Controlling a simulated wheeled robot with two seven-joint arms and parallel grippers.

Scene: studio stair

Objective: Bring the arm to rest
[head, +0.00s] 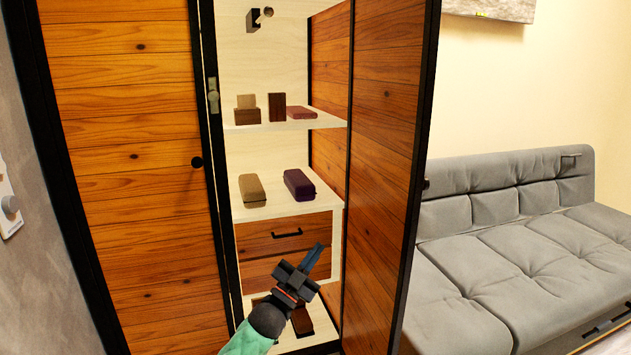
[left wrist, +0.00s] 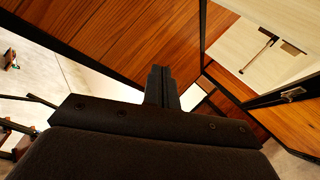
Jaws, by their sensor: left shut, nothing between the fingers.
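My left gripper (head: 315,256) is in front of the open wardrobe, before its lower drawers. Its fingers are shut together with nothing between them, pointing up and to the right in the head view. In the left wrist view the closed fingers (left wrist: 161,86) show in the middle, with wood panels beyond them. My left arm comes in from the bottom of the head view. My right gripper is not in either view.
The wardrobe's open door (head: 388,150) stands right of my gripper. Shelves hold a tan case (head: 252,188), a purple case (head: 299,185) and several small boxes. A drawer (head: 285,236) lies behind the gripper. A grey sofa (head: 520,235) stands at right.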

